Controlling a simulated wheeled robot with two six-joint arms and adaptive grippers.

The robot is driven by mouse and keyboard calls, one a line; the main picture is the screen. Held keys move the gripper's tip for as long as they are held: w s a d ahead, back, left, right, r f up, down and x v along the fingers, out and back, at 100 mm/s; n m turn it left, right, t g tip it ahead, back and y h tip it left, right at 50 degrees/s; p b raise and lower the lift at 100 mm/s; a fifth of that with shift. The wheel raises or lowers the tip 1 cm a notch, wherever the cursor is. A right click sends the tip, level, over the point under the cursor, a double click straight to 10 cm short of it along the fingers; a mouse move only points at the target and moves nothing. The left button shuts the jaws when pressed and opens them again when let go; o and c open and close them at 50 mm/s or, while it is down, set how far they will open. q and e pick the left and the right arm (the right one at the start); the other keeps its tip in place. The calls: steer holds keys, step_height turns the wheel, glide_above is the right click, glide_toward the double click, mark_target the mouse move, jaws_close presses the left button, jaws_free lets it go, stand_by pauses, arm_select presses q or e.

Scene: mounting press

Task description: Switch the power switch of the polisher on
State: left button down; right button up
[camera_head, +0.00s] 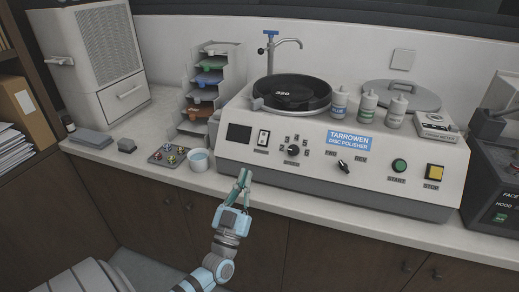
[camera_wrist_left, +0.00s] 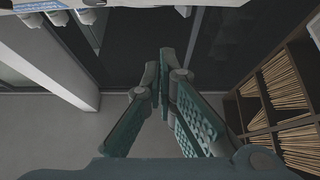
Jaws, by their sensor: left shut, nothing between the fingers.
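The disc polisher (camera_head: 340,172) is a large cream machine on the counter with a blue "TARROWEN DISC POLISHER" label. Its power switch (camera_head: 263,138) is a small rocker in a pale plate on the left of the sloping front panel, beside a dark display. Which way the rocker is tipped is too small to tell. My left gripper (camera_head: 243,178) is shut and empty, pointing up in front of the counter edge, below and slightly left of the switch and apart from it. Its fingers (camera_wrist_left: 165,62) meet at the tips in the left wrist view. My right gripper is in neither view.
A rotary knob (camera_head: 293,151), a FWD/REV selector (camera_head: 343,167), a green start button (camera_head: 399,165) and a yellow stop button (camera_head: 434,172) share the panel. A white cup (camera_head: 199,161) and a tray of small parts (camera_head: 160,157) stand left of the polisher. Bottles stand on top.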

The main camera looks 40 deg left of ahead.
mark_target(263, 138)
arm_select(q)
steer(key=shift+w+r, duration=0.1)
steer(key=w+a+r+b, duration=0.1)
steer(key=w+a, duration=0.1)
steer(key=w, duration=0.3)
steer(key=w+a+r+b, duration=0.1)
steer(key=w, duration=0.4)
steer(key=shift+w+a+r+b, duration=0.25)
steer(key=shift+w+a+b, duration=0.05)
steer(key=shift+a, duration=0.1)
